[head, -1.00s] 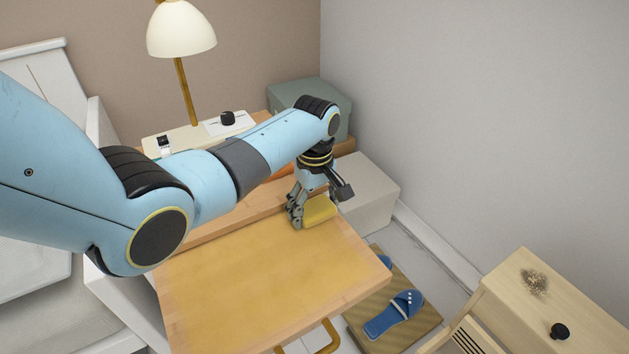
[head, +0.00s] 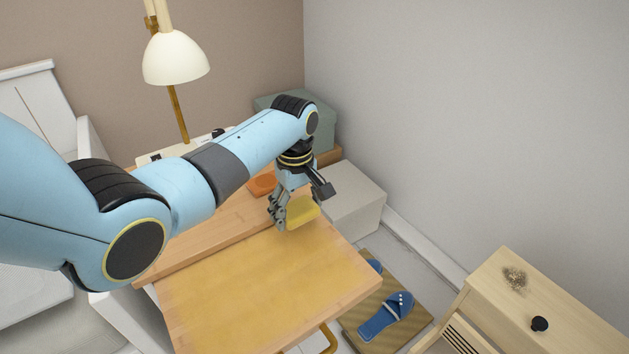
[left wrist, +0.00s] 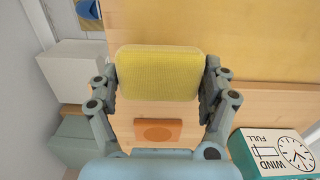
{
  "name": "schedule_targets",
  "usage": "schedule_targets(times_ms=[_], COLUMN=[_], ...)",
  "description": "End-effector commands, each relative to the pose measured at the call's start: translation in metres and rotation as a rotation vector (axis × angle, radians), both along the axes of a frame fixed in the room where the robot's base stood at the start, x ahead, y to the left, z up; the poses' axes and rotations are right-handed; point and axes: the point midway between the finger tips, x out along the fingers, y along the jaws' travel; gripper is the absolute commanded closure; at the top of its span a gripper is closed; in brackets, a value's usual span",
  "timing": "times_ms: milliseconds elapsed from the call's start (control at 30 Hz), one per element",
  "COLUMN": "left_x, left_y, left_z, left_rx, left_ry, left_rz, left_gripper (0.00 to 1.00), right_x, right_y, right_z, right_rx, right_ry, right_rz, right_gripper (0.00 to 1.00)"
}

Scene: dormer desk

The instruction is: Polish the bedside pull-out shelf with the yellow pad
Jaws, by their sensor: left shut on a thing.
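The yellow pad (head: 303,212) is held in my left gripper (head: 290,214), at the far end of the pull-out shelf (head: 260,290). In the left wrist view the pad (left wrist: 159,73) sits flat between the two fingers of my left gripper (left wrist: 160,85), which are shut on its sides. It covers part of the shelf's inner edge. I cannot tell whether it touches the wood. The shelf is light wood with a dull yellowish film over most of its top and cleaner wood along its edges. My right gripper is not in view.
An orange square dish (head: 262,183) lies on the bedside top behind the shelf. A boxed clock (left wrist: 275,150) shows in the left wrist view. A lamp (head: 176,58) stands behind my arm. Slippers (head: 387,317) lie on a mat below right, near a small wooden desk (head: 485,285).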

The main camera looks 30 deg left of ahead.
Motion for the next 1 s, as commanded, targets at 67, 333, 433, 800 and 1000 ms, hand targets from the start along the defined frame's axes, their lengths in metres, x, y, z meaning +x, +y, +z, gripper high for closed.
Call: schedule_targets(times_ms=[67,333,433,800,1000], left_x=[0.000,0.000,0.000,0.000,0.005], left_y=[0.001,0.005,0.006,0.006,0.009], left_z=[0.010,0.029,0.032,0.031,0.030], left_rx=[0.001,0.000,0.000,0.000,0.000], left_ry=[-0.001,0.000,0.000,0.000,0.000], left_rz=[-0.001,-0.006,-0.007,-0.005,0.055], left_gripper=[0.50,0.50,0.50,0.50,0.50], right_x=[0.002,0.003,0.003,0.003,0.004], right_y=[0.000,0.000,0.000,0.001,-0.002], right_z=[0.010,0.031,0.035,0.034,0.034], right_rx=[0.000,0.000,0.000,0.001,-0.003], right_ry=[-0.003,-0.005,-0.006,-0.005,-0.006], right_rz=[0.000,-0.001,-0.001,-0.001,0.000], right_gripper=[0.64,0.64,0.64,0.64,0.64])
